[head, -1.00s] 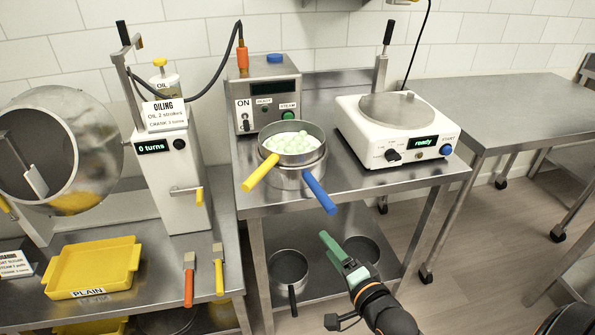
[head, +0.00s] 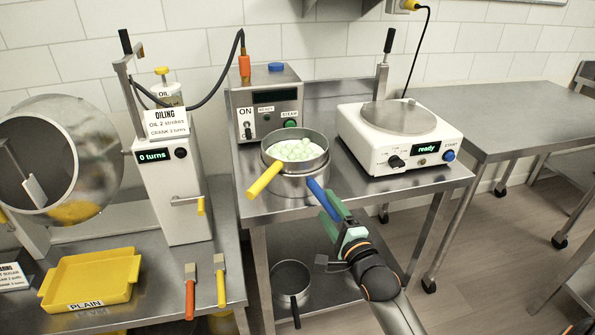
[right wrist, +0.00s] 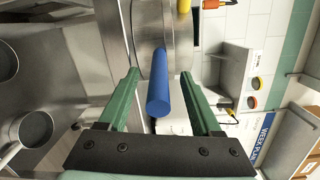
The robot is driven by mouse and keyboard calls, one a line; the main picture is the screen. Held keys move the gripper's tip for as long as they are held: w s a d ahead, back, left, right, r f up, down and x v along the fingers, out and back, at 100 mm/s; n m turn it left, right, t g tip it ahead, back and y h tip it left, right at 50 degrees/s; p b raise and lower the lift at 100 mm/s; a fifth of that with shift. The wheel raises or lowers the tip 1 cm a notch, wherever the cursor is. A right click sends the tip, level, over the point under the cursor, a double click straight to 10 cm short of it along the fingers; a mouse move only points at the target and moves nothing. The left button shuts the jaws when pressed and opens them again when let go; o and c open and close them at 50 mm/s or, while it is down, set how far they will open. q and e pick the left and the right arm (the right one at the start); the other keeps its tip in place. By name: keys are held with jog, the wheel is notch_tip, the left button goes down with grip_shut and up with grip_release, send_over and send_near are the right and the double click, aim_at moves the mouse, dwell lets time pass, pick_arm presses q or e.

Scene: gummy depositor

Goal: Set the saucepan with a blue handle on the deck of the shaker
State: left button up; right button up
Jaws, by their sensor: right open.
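The saucepan with a blue handle (head: 322,198) stands on the steel table, under a pan with a yellow handle (head: 263,181) that holds pale green round pieces (head: 297,150). My right gripper (head: 335,210) is open at the blue handle. In the right wrist view its green fingers (right wrist: 158,95) stand on either side of the blue handle (right wrist: 160,85), with gaps on both sides. The shaker (head: 400,135) is the white machine to the right, with a round metal deck (head: 399,116) that looks bare and a display reading "ready". My left gripper is not in view.
A steamer box (head: 268,100) stands behind the pans. An upright lever (head: 385,60) rises behind the shaker. Another pan (head: 291,279) sits on the lower shelf. An oiling machine (head: 172,180) and yellow tray (head: 92,278) stand left. The steel table (head: 520,115) at right is bare.

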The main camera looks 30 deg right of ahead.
aim_at(321, 193)
jog(key=w, duration=0.2)
jog(key=w+d, duration=0.1)
jog(key=w, duration=0.2)
jog(key=shift+f, duration=0.1)
grip_shut()
dwell(0.4)
dwell(0.8)
jog(key=shift+r, duration=0.25)
